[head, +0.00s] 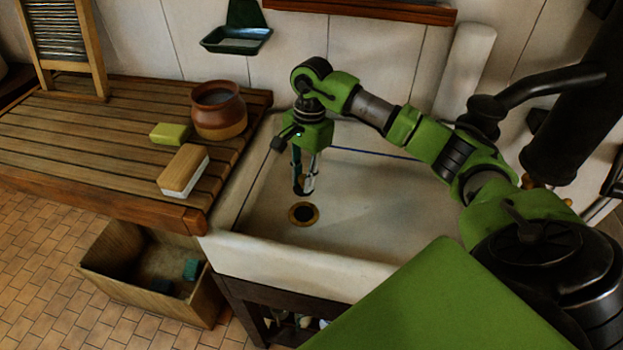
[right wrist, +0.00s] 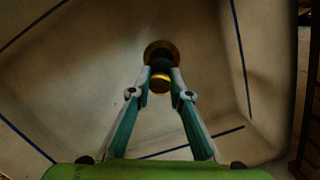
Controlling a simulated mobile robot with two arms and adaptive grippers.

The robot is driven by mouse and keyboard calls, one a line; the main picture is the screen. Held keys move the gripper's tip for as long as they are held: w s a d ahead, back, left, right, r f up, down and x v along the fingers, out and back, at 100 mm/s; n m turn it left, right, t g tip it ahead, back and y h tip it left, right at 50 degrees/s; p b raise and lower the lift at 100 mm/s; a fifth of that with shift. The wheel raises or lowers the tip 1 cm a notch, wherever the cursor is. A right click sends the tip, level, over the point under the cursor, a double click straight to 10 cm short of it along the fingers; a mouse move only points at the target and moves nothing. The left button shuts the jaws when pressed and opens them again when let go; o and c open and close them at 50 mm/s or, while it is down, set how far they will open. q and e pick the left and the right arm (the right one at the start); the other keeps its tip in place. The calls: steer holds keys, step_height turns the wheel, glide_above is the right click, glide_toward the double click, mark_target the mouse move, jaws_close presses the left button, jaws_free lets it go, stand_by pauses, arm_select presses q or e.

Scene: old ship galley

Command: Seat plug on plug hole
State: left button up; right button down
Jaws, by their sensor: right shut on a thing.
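The plug (right wrist: 160,82), dark with a brass-coloured band, is between the fingertips of my right gripper (right wrist: 160,78). The right gripper is shut on it. In the head view this gripper (head: 304,190) points down into the white sink (head: 375,200), with its fingertips just above and behind the plug hole. The plug hole (head: 303,214) is a brass ring with a dark centre in the sink floor. In the right wrist view the hole (right wrist: 161,48) lies just beyond the plug, which partly covers it. I cannot tell whether they touch. My left gripper is out of view.
A slatted wooden drainboard (head: 90,150) adjoins the sink on the left. A wooden crate (head: 135,283) stands on the floor below. The sink floor around the hole is clear.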

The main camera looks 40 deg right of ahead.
steer(key=shift+w+f, duration=0.25)
steer(key=shift+f+b, duration=1.2)
steer(key=shift+f, duration=0.9)
step_height(320, 180, down, 5)
steer(key=b, duration=0.4)
steer(key=shift+f+b, duration=0.75)
steer(key=shift+b, duration=0.05)
steer(key=c, duration=1.8)
jaws_free()
steer(key=r, duration=0.4)
steer(key=d+r, duration=0.1)
steer(key=r, duration=0.7)
steer(key=shift+w+d, duration=0.2)
steer(key=shift+d, duration=0.15)
